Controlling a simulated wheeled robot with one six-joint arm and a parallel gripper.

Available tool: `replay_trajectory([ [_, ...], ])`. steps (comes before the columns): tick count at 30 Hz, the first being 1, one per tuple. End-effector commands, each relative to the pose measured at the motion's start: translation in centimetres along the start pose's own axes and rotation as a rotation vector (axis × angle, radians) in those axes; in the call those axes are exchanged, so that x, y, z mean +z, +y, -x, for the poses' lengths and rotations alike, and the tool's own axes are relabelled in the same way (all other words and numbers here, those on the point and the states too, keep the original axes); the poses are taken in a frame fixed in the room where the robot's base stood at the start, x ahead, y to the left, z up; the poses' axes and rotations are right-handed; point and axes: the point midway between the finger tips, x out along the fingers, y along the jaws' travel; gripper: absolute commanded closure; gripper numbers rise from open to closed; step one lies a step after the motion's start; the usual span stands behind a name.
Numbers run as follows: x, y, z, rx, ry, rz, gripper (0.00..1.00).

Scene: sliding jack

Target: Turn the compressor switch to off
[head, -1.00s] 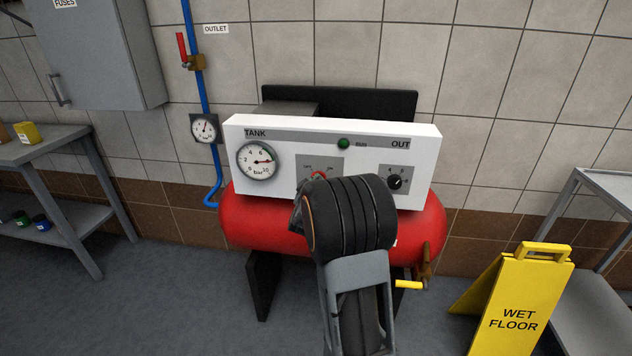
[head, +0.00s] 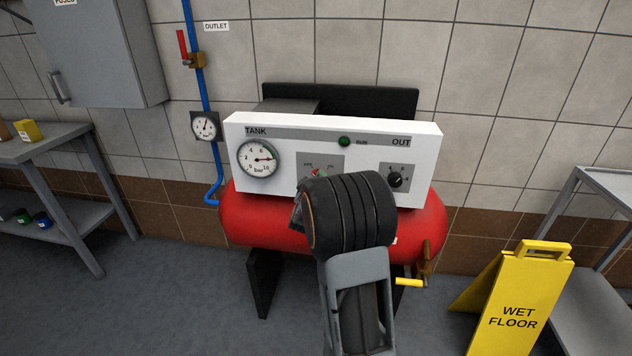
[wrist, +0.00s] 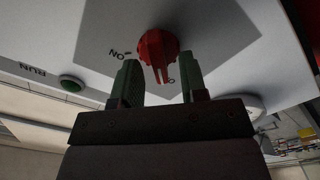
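The compressor's white panel (head: 290,190) stands on a red tank (head: 255,220). Its red switch knob (wrist: 158,52) is on a grey plate (wrist: 205,35), upside down in the wrist view. The ON label is left of the knob there; another label by its lower right is partly hidden. The knob's ridge points down in that view, toward that hidden label. My gripper (wrist: 160,80) is open, its green fingers either side of the knob with gaps showing. In the head view my wrist hides most of the switch; a bit of red (head: 321,170) shows.
A green RUN lamp (head: 344,141), a tank gauge (head: 258,158) and a black OUT knob (head: 395,180) share the panel. A yellow valve handle (head: 409,282) sticks out low right. A wet-floor sign (head: 518,300) and a table stand right, a bench (head: 60,143) left.

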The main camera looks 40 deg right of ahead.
Motion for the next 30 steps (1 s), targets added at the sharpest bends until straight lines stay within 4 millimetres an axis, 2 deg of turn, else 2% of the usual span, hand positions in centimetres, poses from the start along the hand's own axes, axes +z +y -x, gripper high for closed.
replay_trajectory([
  [5, -0.1, 0.1, 0.4, 0.001, 0.001, -0.001, 0.61],
  [8, -0.1, 0.1, 1.6, 0.000, 0.001, -0.001, 0.61],
  [21, -0.2, 0.0, 10.3, -0.002, 0.003, -0.001, 0.61],
  [30, -0.1, 0.0, 13.4, -0.001, 0.001, -0.001, 0.61],
])
